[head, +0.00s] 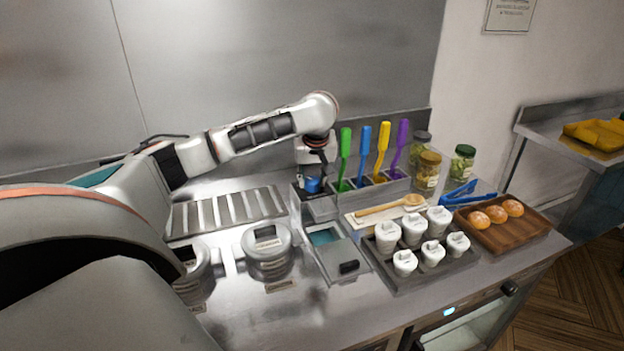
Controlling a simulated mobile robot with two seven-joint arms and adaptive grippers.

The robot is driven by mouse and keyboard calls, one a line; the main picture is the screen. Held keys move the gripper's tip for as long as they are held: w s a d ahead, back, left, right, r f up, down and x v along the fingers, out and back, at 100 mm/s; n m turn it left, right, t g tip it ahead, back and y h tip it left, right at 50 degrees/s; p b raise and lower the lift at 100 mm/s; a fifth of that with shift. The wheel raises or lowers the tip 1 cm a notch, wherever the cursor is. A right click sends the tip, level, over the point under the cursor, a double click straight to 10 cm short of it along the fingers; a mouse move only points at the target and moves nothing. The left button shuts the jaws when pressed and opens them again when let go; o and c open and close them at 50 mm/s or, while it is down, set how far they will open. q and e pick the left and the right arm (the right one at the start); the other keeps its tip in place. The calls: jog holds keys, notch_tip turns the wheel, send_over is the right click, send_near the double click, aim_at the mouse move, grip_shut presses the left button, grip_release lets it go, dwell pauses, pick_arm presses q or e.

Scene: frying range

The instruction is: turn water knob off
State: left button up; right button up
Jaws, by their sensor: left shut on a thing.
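The blue water knob (313,185) sits at the back of the counter, just left of the utensil holder. My left arm reaches in from the left, and its gripper (312,178) points down at the knob from above. The gripper is shut on the knob; its fingers are dark and small here, and they and the wrist hide part of the knob. How far the knob is turned cannot be made out. My right gripper is not in view.
Several coloured utensils stand in a holder (372,186) close right of my left gripper. In front are an open-lidded bin (335,262), a wooden spoon (390,205) and a tray of white shakers (400,285). A slotted metal rack (228,210) lies left. Jars and a bun tray (510,232) stand right.

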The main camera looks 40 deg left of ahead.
pick_arm(q)
jog(key=shift+n+g, duration=0.4)
jog(key=shift+n, duration=0.9)
jog(key=shift+n+y, duration=0.3)
jog(key=o, duration=1.1)
jog(key=shift+d+r, duration=0.1)
jog(key=v, duration=1.1)
jog(key=shift+d+r, duration=0.2)
jog(key=shift+r, duration=0.2)
jog(key=shift+f, duration=0.1)
